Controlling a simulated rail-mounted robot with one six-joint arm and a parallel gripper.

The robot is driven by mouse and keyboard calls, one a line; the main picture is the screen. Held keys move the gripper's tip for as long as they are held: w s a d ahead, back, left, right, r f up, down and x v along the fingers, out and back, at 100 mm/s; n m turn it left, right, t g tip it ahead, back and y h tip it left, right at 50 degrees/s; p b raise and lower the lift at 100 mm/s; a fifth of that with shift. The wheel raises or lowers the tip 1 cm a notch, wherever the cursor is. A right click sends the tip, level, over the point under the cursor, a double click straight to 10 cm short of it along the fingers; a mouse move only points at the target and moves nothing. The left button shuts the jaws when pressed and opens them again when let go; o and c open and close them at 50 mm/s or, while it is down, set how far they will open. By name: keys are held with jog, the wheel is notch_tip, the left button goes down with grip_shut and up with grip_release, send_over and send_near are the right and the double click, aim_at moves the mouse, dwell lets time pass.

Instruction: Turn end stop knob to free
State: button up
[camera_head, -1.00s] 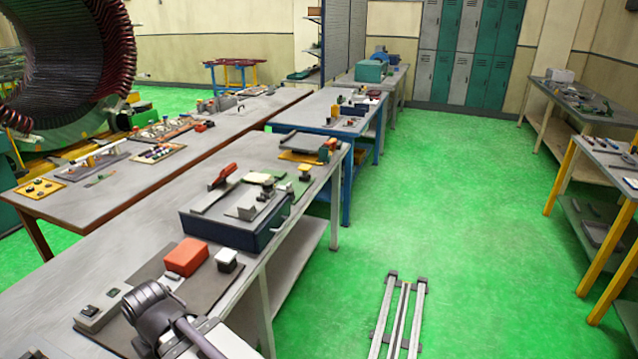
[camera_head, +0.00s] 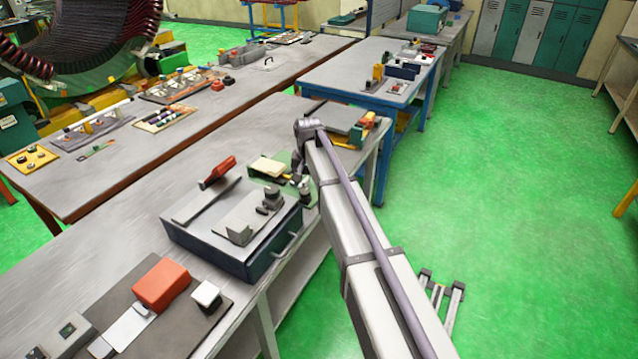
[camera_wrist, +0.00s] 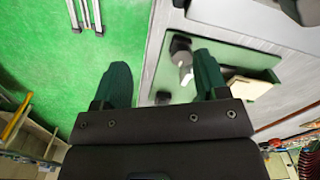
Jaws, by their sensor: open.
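My gripper (camera_wrist: 163,80) is open, its two dark green fingers spread and nothing between the tips that they touch. In the wrist view a dark knob (camera_wrist: 180,44) with a grey metal part below it stands on a green plate (camera_wrist: 245,105), just ahead of and between the fingers, nearer the right one. I cannot tell for sure that this is the end stop knob, nor read its setting. In the head view my arm reaches over the bench, and my wrist hangs beside the green plate with its pale block (camera_head: 268,166), partly hiding it.
A blue table (camera_head: 365,88) stands beyond.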

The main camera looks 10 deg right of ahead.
jog(key=m, duration=0.2)
send_over(305, 191)
notch_tip(305, 191, down, 11)
jog(key=b, duration=1.1)
jog(key=shift+r, duration=0.2)
jog(key=shift+c, duration=0.2)
jog(key=c, duration=0.9)
